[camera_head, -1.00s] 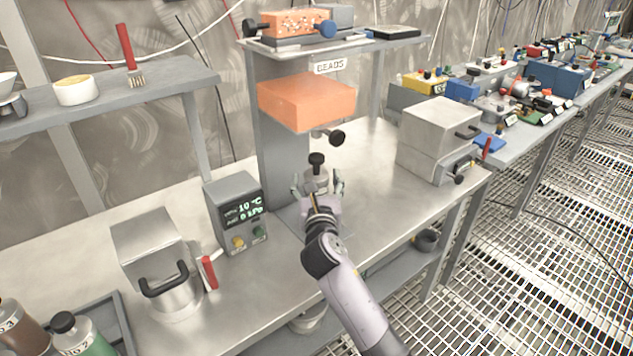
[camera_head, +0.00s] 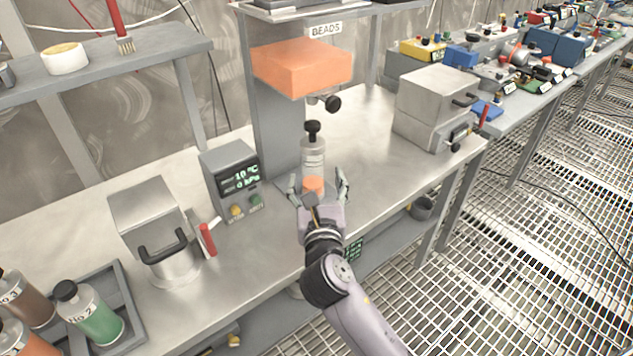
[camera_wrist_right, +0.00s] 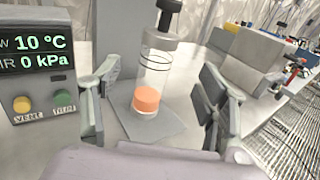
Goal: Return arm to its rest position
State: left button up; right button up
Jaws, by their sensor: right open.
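My right gripper (camera_head: 319,191) is open, its two fingers spread in front of a clear bottle (camera_head: 313,158) with a black stopper and orange contents at its bottom. In the right wrist view the bottle (camera_wrist_right: 152,85) stands upright on a grey plate (camera_wrist_right: 150,124), between the spread fingers (camera_wrist_right: 152,105) and beyond them, with gaps on both sides. The bottle stands below the orange block of the bead dispenser (camera_head: 303,68). My left gripper is not in view.
A control box (camera_head: 232,174) reading 10 °C and 0 kPa stands left of the gripper. A metal vessel with a black handle (camera_head: 155,230) stands further left. A steel box (camera_head: 437,105) is at right. The bench front (camera_head: 400,185) is clear.

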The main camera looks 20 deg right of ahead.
dwell(0.4)
jog(key=s+d+f+m+g+y, duration=0.1)
jog(key=s+d+f+m+g, duration=0.25)
jog(key=s+f+m, duration=0.35)
jog(key=s+d+f+m+g, duration=0.2)
jog(key=s+f+m+g, duration=0.25)
jog(key=f+m, duration=0.35)
jog(key=s+a+f+m+g+y, duration=0.1)
jog(key=s+f+m+g+y, duration=0.15)
jog(key=s+m, duration=0.65)
jog(key=s+a+f+m+g+y, duration=0.1)
jog(key=s+f+m+g, duration=0.25)
jog(key=s+m, duration=0.5)
notch_tip(320, 180, down, 24)
jog(key=s+n+g+p, duration=0.1)
jog(key=s+n, duration=0.1)
jog(key=s, duration=0.1)
jog(key=s+d+f+g+p, duration=0.1)
jog(key=s+d+f, duration=0.2)
jog(key=s+f, duration=1.3)
jog(key=shift+s+f, duration=0.2)
jog(key=shift+s, duration=0.2)
